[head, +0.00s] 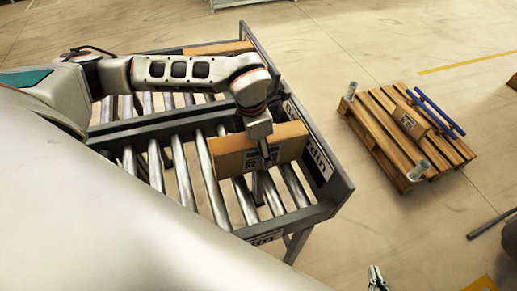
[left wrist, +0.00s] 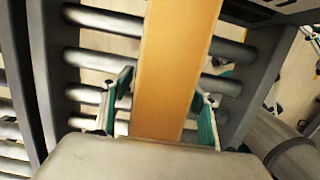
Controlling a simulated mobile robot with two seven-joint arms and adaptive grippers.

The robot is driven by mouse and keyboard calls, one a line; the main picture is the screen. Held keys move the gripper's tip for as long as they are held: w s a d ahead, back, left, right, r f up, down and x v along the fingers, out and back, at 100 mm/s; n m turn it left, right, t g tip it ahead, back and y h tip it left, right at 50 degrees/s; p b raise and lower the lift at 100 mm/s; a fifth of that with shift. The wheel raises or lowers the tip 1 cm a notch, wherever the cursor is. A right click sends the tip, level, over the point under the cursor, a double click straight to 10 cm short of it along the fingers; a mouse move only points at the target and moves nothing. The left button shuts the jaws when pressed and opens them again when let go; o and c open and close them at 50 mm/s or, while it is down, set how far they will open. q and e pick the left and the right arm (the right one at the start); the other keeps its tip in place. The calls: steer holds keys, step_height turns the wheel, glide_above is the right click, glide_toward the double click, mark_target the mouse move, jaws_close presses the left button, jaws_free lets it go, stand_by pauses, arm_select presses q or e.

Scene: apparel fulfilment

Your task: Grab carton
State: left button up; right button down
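An orange-brown carton (head: 260,150) with a printed label stands on edge on the roller conveyor, near its end wall, in the head view. In the left wrist view the carton (left wrist: 172,75) runs as a narrow upright slab between the teal-padded fingers of my left gripper (left wrist: 160,108). The fingers are open on either side of it, with small gaps showing. In the head view my left gripper (head: 266,150) reaches down over the carton, its fingers mostly hidden. My right gripper (head: 378,279) shows only in part at the bottom edge, away from the conveyor; its opening is unclear.
The conveyor's end wall (head: 320,160) stands close beside the carton. Another carton (head: 218,48) lies at the far side of the conveyor. A wooden pallet (head: 385,140) on the floor to the right bears a small box (head: 410,122) and blue bars (head: 436,112). Floor between is clear.

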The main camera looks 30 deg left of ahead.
arm_select(q)
steer(key=c, duration=1.5)
steer(key=shift+r, duration=0.1)
